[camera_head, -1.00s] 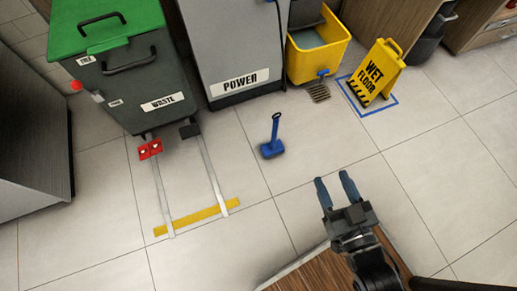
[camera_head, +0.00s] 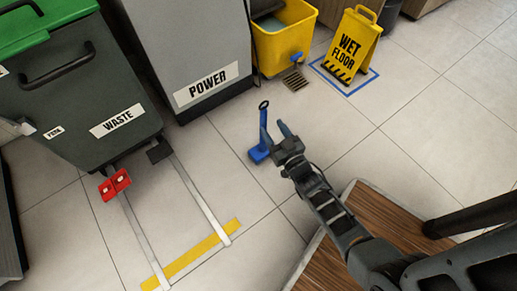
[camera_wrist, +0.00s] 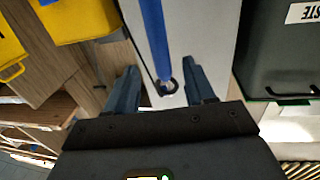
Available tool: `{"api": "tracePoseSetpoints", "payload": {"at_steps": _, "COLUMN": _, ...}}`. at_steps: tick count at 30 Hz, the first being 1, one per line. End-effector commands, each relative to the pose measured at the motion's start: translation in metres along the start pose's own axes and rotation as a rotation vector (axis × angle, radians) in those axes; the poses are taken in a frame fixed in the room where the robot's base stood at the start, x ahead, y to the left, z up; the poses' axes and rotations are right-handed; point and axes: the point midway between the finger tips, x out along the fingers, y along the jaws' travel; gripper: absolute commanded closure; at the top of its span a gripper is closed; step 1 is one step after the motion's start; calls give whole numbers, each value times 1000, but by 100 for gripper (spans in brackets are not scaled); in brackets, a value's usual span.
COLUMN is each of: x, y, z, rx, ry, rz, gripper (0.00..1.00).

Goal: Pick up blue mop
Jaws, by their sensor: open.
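The blue mop (camera_head: 257,155) stands upright on the tiled floor, with a flat blue head and a thin handle ending in a dark loop. My gripper (camera_head: 273,127) is open, its two blue-grey fingers close beside the handle in the head view, partly covering it. In the wrist view, the mop handle (camera_wrist: 153,38) runs down from the top edge, and its loop end lies between the two spread fingers of my gripper (camera_wrist: 160,68). I cannot tell whether a finger touches the handle.
A grey POWER cabinet (camera_head: 185,45) and a green-lidded waste bin (camera_head: 85,85) stand at the back left. A yellow bucket (camera_head: 283,45) and a wet floor sign (camera_head: 352,45) stand behind the mop. A wooden platform (camera_head: 385,220) is at lower right. Floor around the mop is clear.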

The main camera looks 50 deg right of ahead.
Motion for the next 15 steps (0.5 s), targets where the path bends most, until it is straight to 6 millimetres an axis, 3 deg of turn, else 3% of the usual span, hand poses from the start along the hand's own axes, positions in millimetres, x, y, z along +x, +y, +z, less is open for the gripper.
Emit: {"api": "tracePoseSetpoints", "payload": {"at_steps": 15, "x": 61, "y": -1, "z": 1, "rx": -1, "ry": 1, "rz": 1, "gripper": 46}}
